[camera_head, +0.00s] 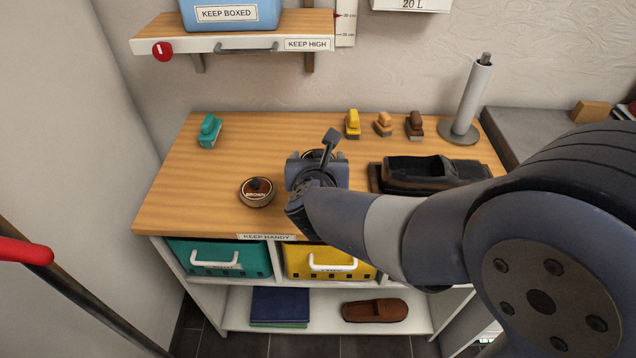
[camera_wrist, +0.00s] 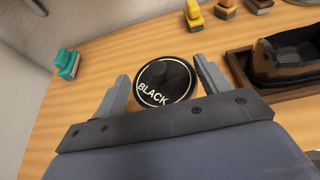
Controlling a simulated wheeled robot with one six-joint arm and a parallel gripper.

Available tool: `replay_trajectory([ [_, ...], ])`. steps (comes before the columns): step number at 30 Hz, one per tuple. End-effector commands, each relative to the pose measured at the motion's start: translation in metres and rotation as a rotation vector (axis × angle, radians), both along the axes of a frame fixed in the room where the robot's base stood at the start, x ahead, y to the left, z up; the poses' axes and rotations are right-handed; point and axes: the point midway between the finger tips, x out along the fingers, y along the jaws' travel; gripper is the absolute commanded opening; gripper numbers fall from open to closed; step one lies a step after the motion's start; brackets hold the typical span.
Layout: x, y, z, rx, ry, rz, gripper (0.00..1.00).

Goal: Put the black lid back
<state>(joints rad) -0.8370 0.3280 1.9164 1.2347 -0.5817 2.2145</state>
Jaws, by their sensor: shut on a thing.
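The black lid (camera_wrist: 166,84), a round dark disc with a pale ring and the word BLACK, lies between the two fingers of my gripper (camera_wrist: 164,80) in the wrist view. My gripper is shut on it, one finger at each side. In the head view my gripper (camera_head: 317,167) is over the middle of the wooden top (camera_head: 215,165), and it and my arm hide most of the lid. I cannot tell whether a tin is under the lid or touches it. A round tin marked BROWN (camera_head: 257,193) stands to the left of my gripper.
A dark shoe (camera_head: 425,172) lies on a tray to the right. Several brushes, one teal (camera_head: 209,131), one yellow (camera_head: 352,124), stand along the back. A paper-roll post (camera_head: 469,98) stands back right. A shelf (camera_head: 240,44) overhangs the back left. The left top is mostly clear.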

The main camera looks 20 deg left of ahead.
Motion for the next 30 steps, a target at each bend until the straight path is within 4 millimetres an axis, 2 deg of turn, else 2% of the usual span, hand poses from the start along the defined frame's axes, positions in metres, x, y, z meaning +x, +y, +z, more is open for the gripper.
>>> replay_trajectory([
  [1, 0.000, 0.000, -0.016, -0.005, 0.003, 0.000, 0.47],
  [3, 0.000, 0.000, -0.027, -0.005, 0.002, 0.000, 0.47],
  [8, 0.000, 0.000, -0.040, -0.002, 0.001, -0.001, 0.47],
  [15, 0.000, 0.000, -0.073, -0.003, 0.001, -0.001, 0.47],
  [30, 0.000, 0.000, -0.080, 0.000, -0.002, 0.000, 0.47],
])
